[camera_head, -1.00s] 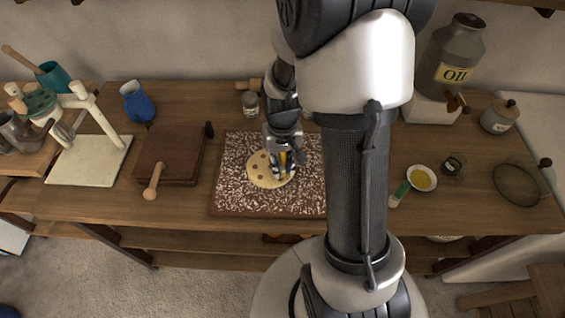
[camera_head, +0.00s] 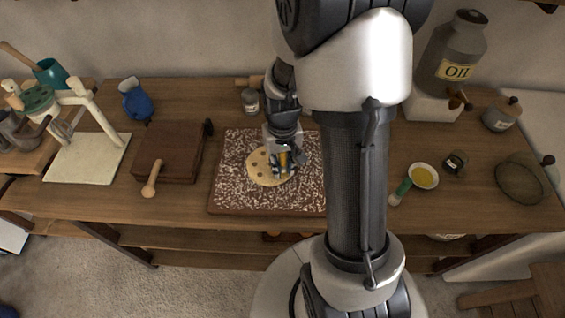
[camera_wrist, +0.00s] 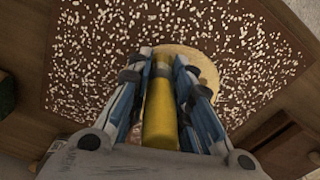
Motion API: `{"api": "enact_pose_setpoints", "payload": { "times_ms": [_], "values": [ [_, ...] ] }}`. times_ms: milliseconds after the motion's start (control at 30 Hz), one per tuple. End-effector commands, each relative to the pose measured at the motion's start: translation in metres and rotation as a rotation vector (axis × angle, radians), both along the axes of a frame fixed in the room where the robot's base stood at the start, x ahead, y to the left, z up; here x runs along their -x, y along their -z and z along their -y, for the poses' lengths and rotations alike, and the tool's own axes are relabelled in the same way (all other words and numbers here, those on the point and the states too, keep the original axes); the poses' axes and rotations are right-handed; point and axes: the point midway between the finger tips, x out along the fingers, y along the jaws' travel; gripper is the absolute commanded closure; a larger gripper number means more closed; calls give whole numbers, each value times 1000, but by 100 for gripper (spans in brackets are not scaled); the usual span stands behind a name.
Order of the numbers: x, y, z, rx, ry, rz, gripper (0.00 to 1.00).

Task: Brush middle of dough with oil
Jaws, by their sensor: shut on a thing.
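The dough (camera_head: 258,168) is a pale, flat round with dark spots, lying on a dark board (camera_head: 232,201) speckled with white. It also shows in the wrist view (camera_wrist: 200,64), partly hidden behind my gripper. My gripper (camera_head: 284,168) is over the right part of the dough. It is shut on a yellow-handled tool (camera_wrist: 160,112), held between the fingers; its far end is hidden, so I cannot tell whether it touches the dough. A small white bowl of yellow oil (camera_head: 424,177) stands on the table to the right of my arm.
A green-handled tool (camera_head: 402,190) lies beside the oil bowl. A grey oil can (camera_head: 455,60) stands at the back right. A brown block (camera_head: 170,152), a blue jug (camera_head: 136,100) and a small jar (camera_head: 250,101) stand left of and behind the board.

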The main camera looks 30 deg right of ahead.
Motion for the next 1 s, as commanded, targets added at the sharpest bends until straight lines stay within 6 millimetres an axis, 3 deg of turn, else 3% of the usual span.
{"api": "enact_pose_setpoints", "payload": {
  "times_ms": [400,1000],
  "values": [
    [-1,6,1,0,0,0,100],
    [-35,4,18,0,0,0,100]
  ]
}}
